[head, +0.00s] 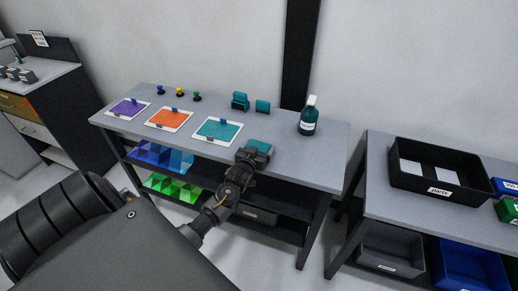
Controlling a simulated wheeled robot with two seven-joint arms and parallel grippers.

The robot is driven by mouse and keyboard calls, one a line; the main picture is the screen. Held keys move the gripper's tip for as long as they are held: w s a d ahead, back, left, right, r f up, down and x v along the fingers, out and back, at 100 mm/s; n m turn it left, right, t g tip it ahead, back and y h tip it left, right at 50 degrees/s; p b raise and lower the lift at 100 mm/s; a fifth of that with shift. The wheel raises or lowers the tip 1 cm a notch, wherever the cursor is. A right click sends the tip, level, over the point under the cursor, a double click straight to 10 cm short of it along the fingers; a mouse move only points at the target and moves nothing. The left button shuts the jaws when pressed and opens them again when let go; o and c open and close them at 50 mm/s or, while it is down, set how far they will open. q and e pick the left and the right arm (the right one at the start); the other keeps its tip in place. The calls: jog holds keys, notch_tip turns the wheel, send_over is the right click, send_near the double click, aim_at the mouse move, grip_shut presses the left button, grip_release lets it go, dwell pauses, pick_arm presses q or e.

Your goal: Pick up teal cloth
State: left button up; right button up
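A small teal block-like piece, which looks like the teal cloth (259,146), is at the front edge of the grey table, right at the tip of my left gripper (249,157). The gripper's fingers are dark and partly hidden, so I cannot tell whether they are closed on it or whether it is lifted. Two other teal pieces stand at the back of the table, a larger one (240,101) and a smaller one (262,106). My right gripper is not in view.
The grey table (328,153) holds purple (129,107), orange (169,119) and teal (217,130) sheets on white boards, several small knobs, and a teal bottle (309,116). A black parts tray (468,191) sits on the table at right.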

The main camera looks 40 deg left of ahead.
aim_at(258, 147)
pick_arm(q)
jog(key=c, duration=0.4)
jog(key=shift+r+b, duration=0.3)
jog(key=shift+r, duration=0.15)
jog(key=r, duration=0.1)
jog(key=r+b, duration=0.1)
jog(key=shift+s+r, duration=0.35)
jog(key=shift+r, duration=0.05)
jog(key=s+r+b, duration=0.1)
jog(key=s+r, duration=0.4)
jog(key=shift+r, duration=0.3)
jog(key=shift+c, duration=0.2)
jog(key=s+r+b, duration=0.1)
jog(key=s+r, duration=0.2)
jog(key=s, duration=0.5)
jog(key=shift+s+r, duration=0.2)
jog(key=shift+r, duration=0.15)
jog(key=shift+a, duration=0.1)
